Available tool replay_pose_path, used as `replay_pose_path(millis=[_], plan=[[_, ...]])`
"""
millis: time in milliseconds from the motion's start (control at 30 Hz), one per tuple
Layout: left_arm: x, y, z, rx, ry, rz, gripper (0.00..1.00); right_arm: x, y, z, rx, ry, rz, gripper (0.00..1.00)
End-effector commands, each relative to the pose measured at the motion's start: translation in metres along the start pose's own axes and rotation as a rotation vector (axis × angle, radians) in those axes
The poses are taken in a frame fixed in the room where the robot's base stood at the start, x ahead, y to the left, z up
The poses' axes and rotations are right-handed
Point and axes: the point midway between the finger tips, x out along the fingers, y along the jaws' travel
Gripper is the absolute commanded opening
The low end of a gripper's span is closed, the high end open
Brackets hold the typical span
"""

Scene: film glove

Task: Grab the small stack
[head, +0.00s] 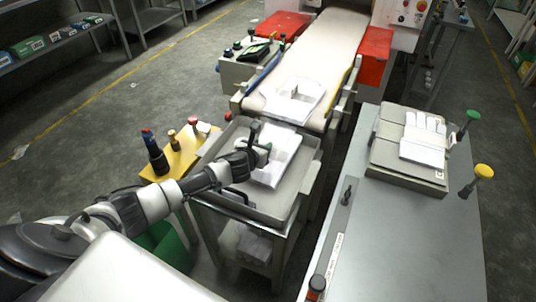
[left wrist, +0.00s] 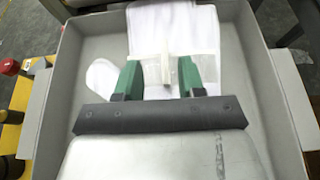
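A small stack of flat white gloves (head: 284,158) lies in a grey metal tray (head: 307,170) at the near end of the conveyor. It also shows in the left wrist view (left wrist: 185,28), with a glove thumb sticking out to the left. A pale band crosses the stack. My left gripper (head: 262,152) is over the stack in the tray. In the left wrist view its two green fingers (left wrist: 157,78) are apart, with white material visible between them. I cannot tell whether they touch the stack. My right gripper is not in view.
Another white glove stack (head: 293,97) lies on the conveyor belt (head: 318,50) behind the tray. A grey box (head: 385,165) with white gloves on top stands on the metal table (head: 400,235) at right. A yellow stand (head: 188,155) with knobs is left of the tray, whose raised walls surround my gripper.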

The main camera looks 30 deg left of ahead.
Motion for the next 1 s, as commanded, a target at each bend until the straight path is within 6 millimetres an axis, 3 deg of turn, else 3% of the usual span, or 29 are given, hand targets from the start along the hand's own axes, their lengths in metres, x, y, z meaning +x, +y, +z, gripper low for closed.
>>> replay_pose_path(millis=[333,700,967,1000], plan=[[0.042,-0.006,0.006,-0.002,0.000,0.002,0.39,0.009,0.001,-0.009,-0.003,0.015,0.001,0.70],[0.049,-0.006,0.006,-0.001,0.000,0.000,0.39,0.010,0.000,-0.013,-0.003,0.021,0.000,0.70],[0.048,-0.005,0.006,-0.001,0.000,0.000,0.01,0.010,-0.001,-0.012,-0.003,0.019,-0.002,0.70],[0.048,-0.005,0.006,-0.001,0.000,0.000,0.00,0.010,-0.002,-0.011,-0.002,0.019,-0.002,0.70]])
